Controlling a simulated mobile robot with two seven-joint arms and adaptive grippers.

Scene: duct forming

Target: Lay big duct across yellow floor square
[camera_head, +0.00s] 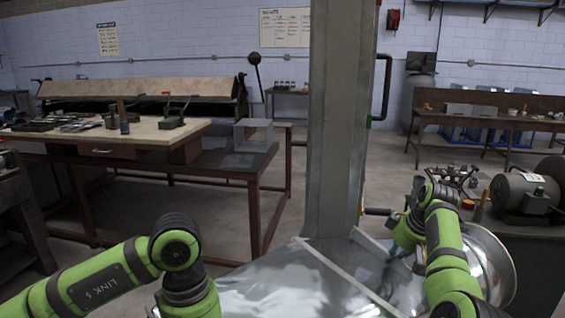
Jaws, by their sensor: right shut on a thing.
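The big duct (338,120) is a tall grey sheet-metal piece standing upright in the middle of the view, and its top runs out of the picture. My right gripper (376,212) is at the duct's lower right side and is shut on it; the exact contact is small and partly hidden. My left arm comes in from the lower left and bends downward, and its gripper is out of the picture. No yellow floor square shows in this view.
A shiny metal surface (265,285) with pale strips lies below the duct. A wooden-topped workbench (150,133) with tools stands at left. A motor (524,193) sits on a bench at right, near a round metal bowl-like piece (492,262). Grey floor shows between the benches.

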